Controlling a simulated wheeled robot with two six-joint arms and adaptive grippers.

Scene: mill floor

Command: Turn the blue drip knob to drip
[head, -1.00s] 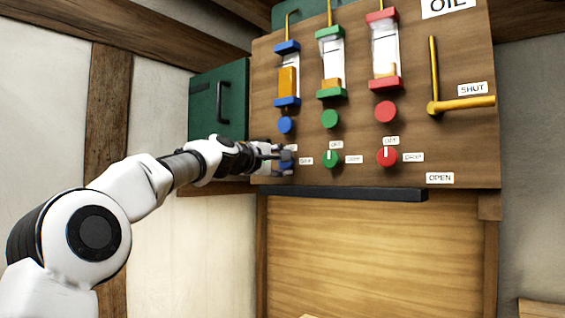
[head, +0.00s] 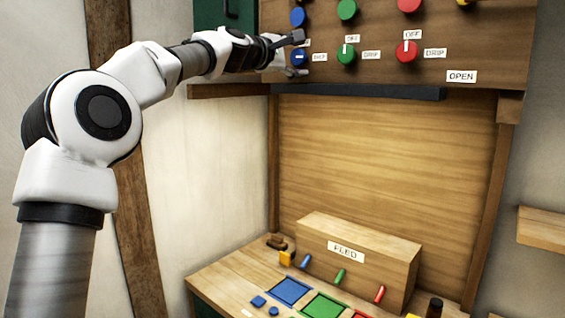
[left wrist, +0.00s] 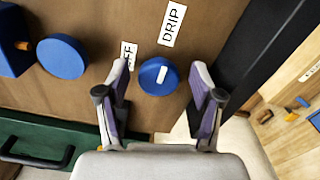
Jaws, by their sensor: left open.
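The blue drip knob (head: 299,57) is on the wooden panel, lowest in the blue column, with an OFF label above it and a DRIP label (head: 319,57) to its right. In the left wrist view the knob (left wrist: 158,77) has a white mark that points toward the DRIP label (left wrist: 172,24), not the OFF label (left wrist: 127,55). My left gripper (head: 297,54) is open, one finger above the knob and one below. In the left wrist view its fingers (left wrist: 160,76) stand on both sides of the knob, with gaps visible. My right gripper is out of view.
A green drip knob (head: 346,54) and a red one (head: 406,51) sit to the right, marks toward OFF. Another blue knob (head: 298,17) is just above. A dark ledge (head: 360,92) runs below the panel. A bench with a wooden FLBD box (head: 370,262) stands lower down.

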